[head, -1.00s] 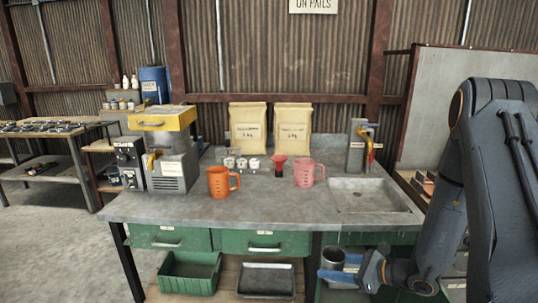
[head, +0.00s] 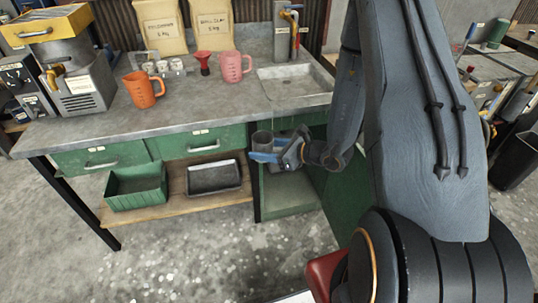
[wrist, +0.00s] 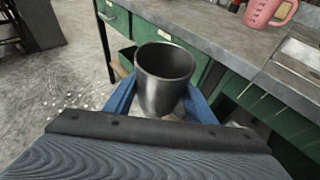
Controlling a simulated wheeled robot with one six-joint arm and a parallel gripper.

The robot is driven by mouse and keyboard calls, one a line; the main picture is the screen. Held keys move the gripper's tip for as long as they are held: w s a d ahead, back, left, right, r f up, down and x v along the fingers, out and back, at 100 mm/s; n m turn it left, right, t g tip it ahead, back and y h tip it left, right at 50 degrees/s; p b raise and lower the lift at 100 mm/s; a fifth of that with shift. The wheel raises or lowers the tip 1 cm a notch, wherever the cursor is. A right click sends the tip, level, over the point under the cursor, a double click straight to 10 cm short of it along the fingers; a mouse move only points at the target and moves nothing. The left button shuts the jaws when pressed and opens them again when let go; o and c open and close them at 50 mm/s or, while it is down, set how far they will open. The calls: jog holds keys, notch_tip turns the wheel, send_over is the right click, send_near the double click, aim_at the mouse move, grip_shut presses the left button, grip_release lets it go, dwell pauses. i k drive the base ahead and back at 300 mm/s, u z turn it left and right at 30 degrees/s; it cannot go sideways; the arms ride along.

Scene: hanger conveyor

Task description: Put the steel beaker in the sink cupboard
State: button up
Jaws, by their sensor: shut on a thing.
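The steel beaker (wrist: 165,75) is a grey metal cup, upright, held between the blue fingers of my gripper (wrist: 158,105). In the head view the beaker (head: 262,140) shows behind my gripper (head: 270,158), in front of the opening under the sink. The sink cupboard (head: 291,201) is green, below the sink at the right end of the bench, with its inside and floor visible. A green panel stands at its right, partly behind my arm. I cannot tell whether the beaker is inside the opening or just before it.
The sink (head: 296,86) is set in the grey worktop (head: 200,110) above the cupboard. A pink jug (head: 232,67) and an orange jug (head: 143,89) stand on the worktop. A green bin (head: 137,187) and a dark tray (head: 214,177) sit on the lower shelf. The floor in front is clear.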

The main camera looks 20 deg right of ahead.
aim_at(275, 192)
jog(key=u, duration=1.65)
jog(key=i, duration=0.65)
jog(key=z, duration=2.35)
